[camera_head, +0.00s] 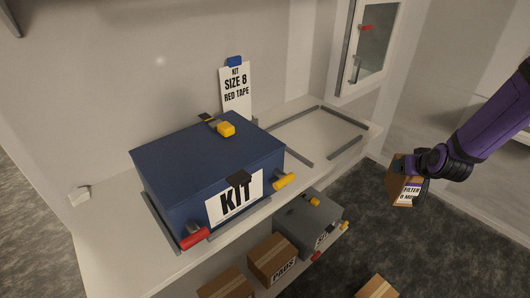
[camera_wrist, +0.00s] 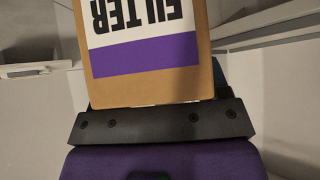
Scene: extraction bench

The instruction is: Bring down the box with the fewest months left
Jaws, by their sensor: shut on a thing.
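My gripper (camera_head: 420,168) is shut on a cardboard box (camera_head: 402,197) at the right of the head view. The box's white label reads "FILTER" with a line below that looks like "8 M…", too small and partly covered to read surely. In the wrist view the filter box (camera_wrist: 205,78) fills the top middle, its label upside down with a purple band. The box is held clear of the bench, over the dark floor. Other cardboard boxes stand on the lower shelf, one reading "PADS" (camera_head: 272,262), one at the bottom (camera_head: 226,283) with its label unseen.
A blue case labelled "KIT" (camera_head: 170,165) stands on the bench beside a sign (camera_head: 236,95) reading "KIT SIZE 8 RED TAPE". A grey case (camera_head: 300,225) sits below. Another box (camera_head: 377,288) shows at the bottom edge. The framed bench area (camera_head: 310,135) is empty.

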